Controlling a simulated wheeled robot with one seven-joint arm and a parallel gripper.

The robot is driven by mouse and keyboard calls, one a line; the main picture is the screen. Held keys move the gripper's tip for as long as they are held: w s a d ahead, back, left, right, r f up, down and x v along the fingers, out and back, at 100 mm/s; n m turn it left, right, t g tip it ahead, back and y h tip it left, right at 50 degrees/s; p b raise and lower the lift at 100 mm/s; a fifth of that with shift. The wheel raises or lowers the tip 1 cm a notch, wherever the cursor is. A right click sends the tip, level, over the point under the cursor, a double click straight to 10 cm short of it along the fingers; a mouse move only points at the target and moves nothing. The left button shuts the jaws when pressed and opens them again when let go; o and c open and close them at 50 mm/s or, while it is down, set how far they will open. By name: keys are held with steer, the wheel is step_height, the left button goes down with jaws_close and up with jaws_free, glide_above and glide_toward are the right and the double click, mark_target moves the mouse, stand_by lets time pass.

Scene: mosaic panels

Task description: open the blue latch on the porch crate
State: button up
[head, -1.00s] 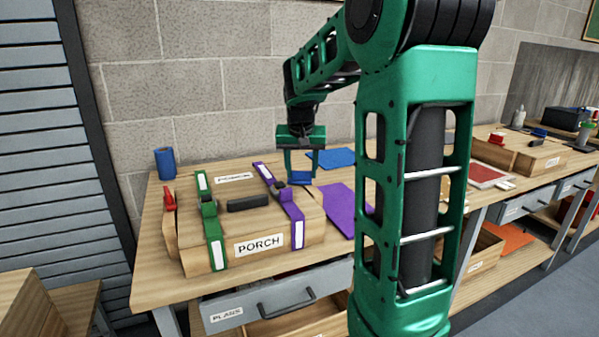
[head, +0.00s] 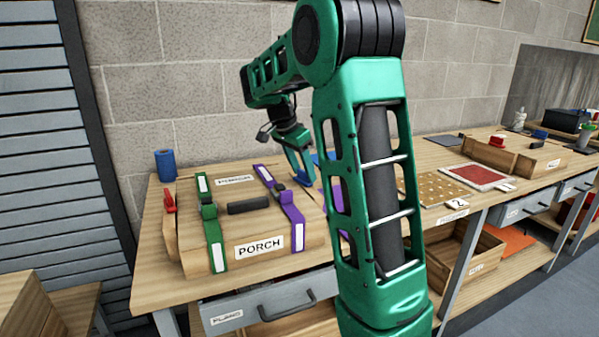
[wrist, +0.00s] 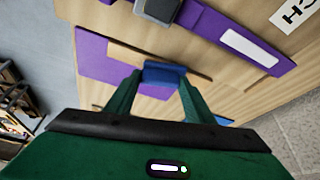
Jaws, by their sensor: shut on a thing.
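The porch crate (head: 185,240) is a wooden box with a PORCH label on its front, standing on the bench at left. The blue latch (head: 302,179) is at the crate's right end, partly covered by my fingers. My gripper (head: 301,174) reaches down at a tilt and is shut on it. In the wrist view, the blue latch (wrist: 165,73) sits between the two green fingertips (wrist: 158,80), beside the crate's wooden edge. How far the latch has turned cannot be told.
A green strap latch (head: 213,235) and a purple one (head: 284,200) cross the crate, with a dark handle (head: 248,204) between them. A red latch (head: 169,200) is on its left end. A blue roll (head: 165,166) stands behind. Purple sheet (wrist: 95,57) lies beside the crate.

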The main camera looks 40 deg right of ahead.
steer(key=shift+w+m, duration=0.2)
steer(key=shift+m, duration=0.3)
steer(key=o, duration=1.1)
steer(key=shift+a, duration=0.1)
steer(key=shift+c, duration=0.2)
steer(key=shift+s, duration=0.1)
steer(key=shift+r, duration=0.1)
steer(key=v, duration=1)
steer(key=shift+w+r, duration=0.25)
steer(key=shift+r, duration=0.05)
